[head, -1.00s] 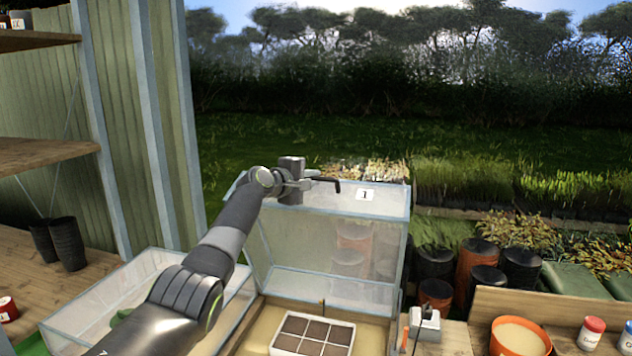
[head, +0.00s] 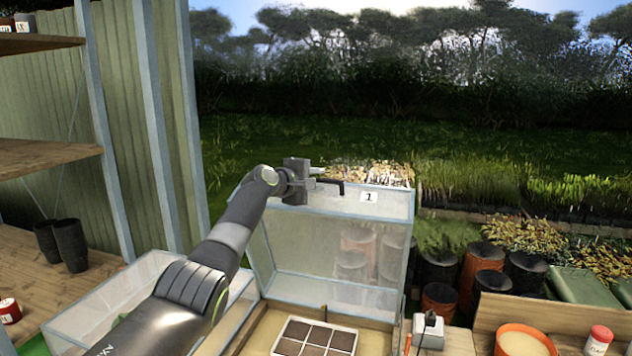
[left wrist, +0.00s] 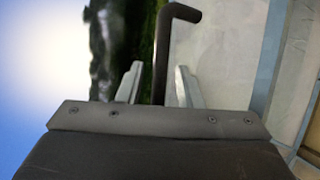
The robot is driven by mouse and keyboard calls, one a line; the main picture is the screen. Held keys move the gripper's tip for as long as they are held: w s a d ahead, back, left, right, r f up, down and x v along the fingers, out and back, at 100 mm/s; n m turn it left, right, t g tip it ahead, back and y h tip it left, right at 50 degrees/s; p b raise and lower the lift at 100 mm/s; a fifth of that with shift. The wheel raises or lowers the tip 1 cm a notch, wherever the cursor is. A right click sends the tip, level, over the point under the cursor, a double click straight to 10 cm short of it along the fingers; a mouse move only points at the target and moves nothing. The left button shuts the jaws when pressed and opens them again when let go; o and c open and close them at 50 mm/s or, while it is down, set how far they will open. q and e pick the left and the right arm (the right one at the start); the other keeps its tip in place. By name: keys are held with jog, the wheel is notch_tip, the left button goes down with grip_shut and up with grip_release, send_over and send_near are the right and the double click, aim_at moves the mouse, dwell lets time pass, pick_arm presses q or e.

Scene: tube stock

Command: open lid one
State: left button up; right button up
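Lid one (head: 320,235) is a clear, pale-framed cover with a label "1" (head: 369,197) near its top edge. It stands raised at the back of its box, leaving the inside uncovered. A black bent handle (head: 338,188) sticks out by its top edge. My left gripper (head: 317,180) is at this handle. In the left wrist view, the handle (left wrist: 161,60) passes between the two open fingers (left wrist: 160,82), with a gap visible on each side. My right gripper is out of view.
A seed tray (head: 316,340) with dark cells lies in the open box. Another clear cover (head: 105,300) is at the left, partly behind my arm. A white socket block (head: 428,331), an orange pot (head: 522,340) and a red-capped jar (head: 598,340) stand at right.

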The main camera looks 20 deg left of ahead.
pick_arm(q)
jog(key=shift+f, duration=0.15)
jog(key=shift+s+a+b, duration=0.25)
jog(key=shift+s+b, duration=0.1)
jog(key=shift+b, duration=0.05)
jog(key=shift+b+v, duration=0.6)
jog(key=shift+v, duration=0.45)
jog(key=b+v, duration=0.6)
jog(key=v, duration=0.8)
jog(key=shift+s+r, duration=0.2)
jog(key=shift+r, duration=0.05)
